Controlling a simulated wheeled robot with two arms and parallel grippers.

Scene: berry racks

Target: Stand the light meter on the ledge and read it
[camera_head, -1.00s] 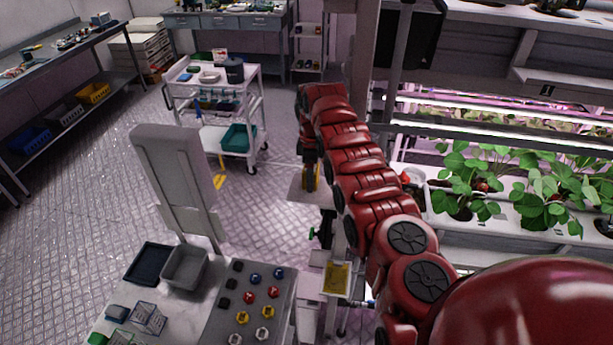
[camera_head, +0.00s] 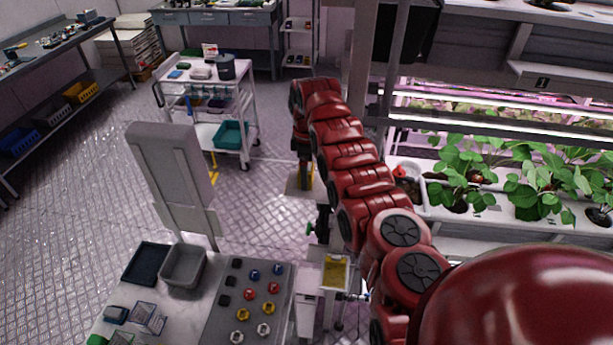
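My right arm reaches up from the lower right to the middle of the view. Its far end bends down, and my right gripper (camera_head: 304,172) hangs there, small, dark and partly hidden. A small yellow thing shows at the gripper, over a pale flat surface (camera_head: 296,190); I cannot tell whether it is the light meter or whether it is held. No light meter can be made out for certain. The rack's front ledge (camera_head: 470,224) runs below the plants on the right. My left gripper is not in view.
Leafy plants (camera_head: 540,185) fill the lit rack on the right. A panel of coloured knobs (camera_head: 225,318) and a grey bin (camera_head: 184,267) are at the lower left. A white cart (camera_head: 242,100) stands behind. Open floor (camera_head: 80,230) lies to the left.

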